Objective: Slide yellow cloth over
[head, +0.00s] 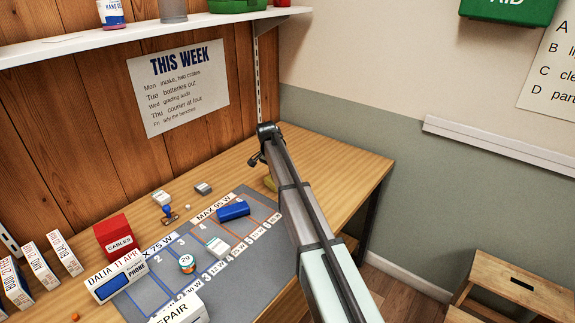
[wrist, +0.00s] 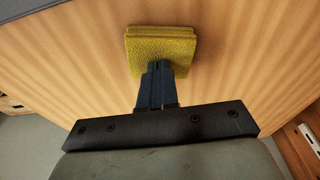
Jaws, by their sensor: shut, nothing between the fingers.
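The yellow cloth (wrist: 162,42) is a small, thick, folded square with a rough texture, lying on the wooden bench. In the head view a strip of the cloth (head: 269,184) shows just left of my arm, which hides the rest. My gripper (wrist: 158,66) is shut with nothing between its fingers. In the wrist view its fingertips overlap the near edge of the cloth; I cannot tell whether they touch it. In the head view my arm hides the fingertips.
A red box (head: 113,235) and a stamp (head: 169,214) stand farther left. Bare bench (head: 340,170) lies right of my arm, up to its edge.

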